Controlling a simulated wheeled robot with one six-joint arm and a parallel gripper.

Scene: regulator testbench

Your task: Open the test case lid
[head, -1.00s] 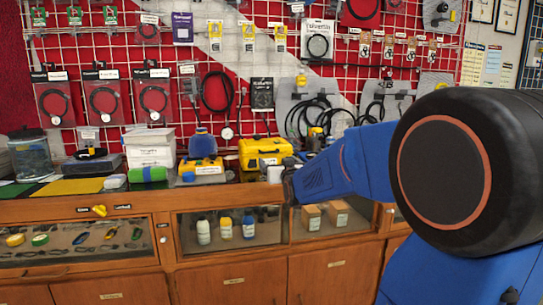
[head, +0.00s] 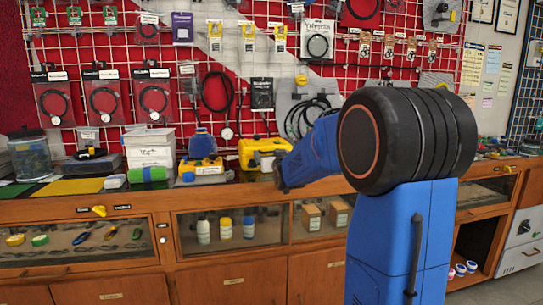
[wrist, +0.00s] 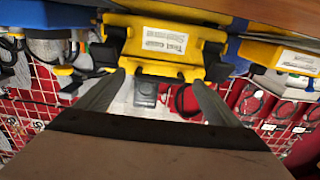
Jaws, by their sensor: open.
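The yellow test case (head: 256,150) stands on the counter in the middle of the head view, and its lid looks shut. In the wrist view, turned upside down, the test case (wrist: 165,42) fills the top middle, with a white label on its front and black parts at both sides. My gripper (wrist: 158,78) is open and empty, its two grey fingers pointing at the case front. The fingertips lie close to the case's lid side; I cannot tell whether they touch it.
A yellow and blue device (head: 202,160) stands just left of the case, beside a green roll (head: 147,174) and a white box (head: 150,148). A red pegboard wall with hanging cables (head: 216,92) rises behind. The wooden counter front (head: 130,205) lies below.

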